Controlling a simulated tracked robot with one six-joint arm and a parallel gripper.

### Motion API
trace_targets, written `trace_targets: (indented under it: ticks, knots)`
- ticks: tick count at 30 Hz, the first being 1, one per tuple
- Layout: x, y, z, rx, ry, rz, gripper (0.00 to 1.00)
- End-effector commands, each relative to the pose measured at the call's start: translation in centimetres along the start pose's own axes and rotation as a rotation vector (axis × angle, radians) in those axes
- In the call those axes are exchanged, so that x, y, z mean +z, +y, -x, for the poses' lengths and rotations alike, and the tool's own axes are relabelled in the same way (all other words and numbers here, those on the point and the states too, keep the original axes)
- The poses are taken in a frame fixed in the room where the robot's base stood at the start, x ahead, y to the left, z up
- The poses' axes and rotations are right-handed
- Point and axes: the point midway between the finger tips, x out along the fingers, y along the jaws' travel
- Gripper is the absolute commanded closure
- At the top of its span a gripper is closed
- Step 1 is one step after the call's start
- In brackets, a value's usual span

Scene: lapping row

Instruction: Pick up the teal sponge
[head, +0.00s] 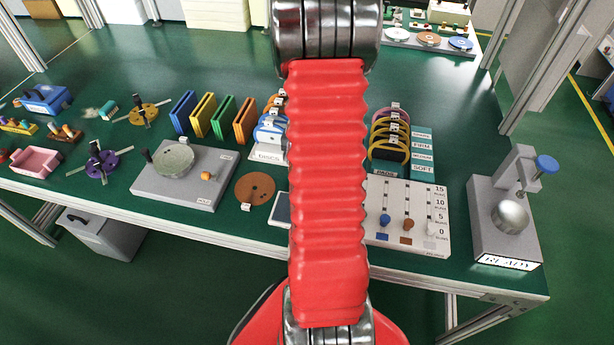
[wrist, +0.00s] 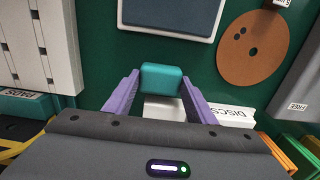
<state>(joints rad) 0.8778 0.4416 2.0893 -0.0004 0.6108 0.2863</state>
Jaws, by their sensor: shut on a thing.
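The teal sponge (wrist: 162,76) shows in the wrist view as a small rounded block between the tips of two purple fingers. My gripper (wrist: 160,84) is shut on it, one finger against each side. Green table top and part of a white card marked DISCS show around and behind the sponge. I cannot tell how far the sponge is above the table. In the head view my red arm covers the middle of the table, and the gripper and sponge are hidden behind it.
A brown disc (wrist: 252,48) and a dark-faced tablet (wrist: 170,14) lie close by in the wrist view. In the head view, a disc rack (head: 268,154), a white slider board (head: 407,222) and a grey lapping machine (head: 184,178) stand around the arm. Bare green table lies behind.

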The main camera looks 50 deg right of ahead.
Motion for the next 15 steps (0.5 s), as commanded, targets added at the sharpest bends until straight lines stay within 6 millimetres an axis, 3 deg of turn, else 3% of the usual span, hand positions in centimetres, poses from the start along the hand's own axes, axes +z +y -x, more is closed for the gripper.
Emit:
trace_targets:
  ticks: [4,15]
  knots:
    - [0.0,-0.01,0.0,0.0,0.0,0.0,0.71]
    - [-0.07,-0.03,0.62,-0.001,0.002,0.0,0.71]
